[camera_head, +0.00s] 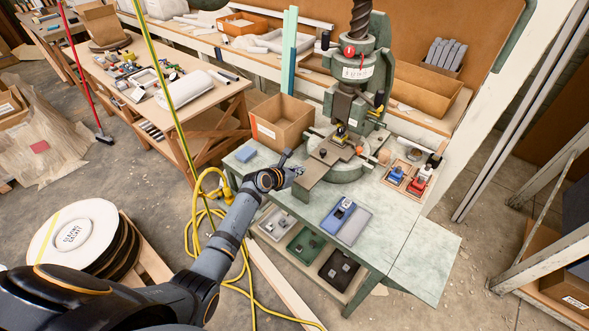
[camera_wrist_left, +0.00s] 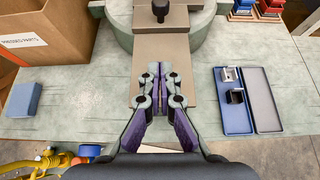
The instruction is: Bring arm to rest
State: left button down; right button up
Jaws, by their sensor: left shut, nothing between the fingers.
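My left arm reaches from the lower left of the head view to the front edge of the green workbench (camera_head: 405,243). My left gripper (camera_head: 297,172) is shut and empty, in front of the fly press (camera_head: 352,80). In the left wrist view its fingers (camera_wrist_left: 161,72) meet over the press's flat grey-brown bar (camera_wrist_left: 178,55). I cannot tell whether the fingertips touch the bar. My right gripper shows in neither view.
An open cardboard box (camera_head: 282,121) stands left of the press, with a blue block (camera_head: 246,154) before it. A blue tray (camera_head: 341,218) with small metal parts lies right of my gripper. Yellow hose (camera_head: 197,205) hangs at the bench's left. Shallow bins (camera_head: 305,245) sit below.

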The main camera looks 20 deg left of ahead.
pick_arm(q)
jog(key=shift+s+a+r, duration=0.1)
jog(key=shift+s+r, duration=0.1)
jog(key=shift+s, duration=0.1)
jog(key=s+a+f+m+g+y+b, duration=0.25)
jog(key=s+f+m, duration=0.55)
jog(key=s+f, duration=0.6)
jog(key=s+a+f+m+g+y+b, duration=0.1)
jog(key=s+a+f+m+g, duration=0.25)
jog(key=s+f+m, duration=1.05)
jog(key=s+f+m+g+b, duration=0.1)
jog(key=s+f+m, duration=0.2)
jog(key=s+f, duration=0.3)
jog(key=s+a+f+m+g+y+b, duration=0.1)
jog(key=s+f+m, duration=0.2)
jog(key=s, duration=0.9)
jog(key=s+a+f+m+g+b, duration=0.1)
jog(key=s+f+m, duration=0.3)
jog(key=s+f, duration=0.5)
jog(key=shift+s+a+f+g, duration=0.2)
jog(key=shift+s+f+g, duration=0.1)
jog(key=shift+f+g, duration=0.15)
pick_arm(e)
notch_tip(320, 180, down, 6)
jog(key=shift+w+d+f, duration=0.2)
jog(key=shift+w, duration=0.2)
pick_arm(q)
jog(key=shift+y, duration=0.25)
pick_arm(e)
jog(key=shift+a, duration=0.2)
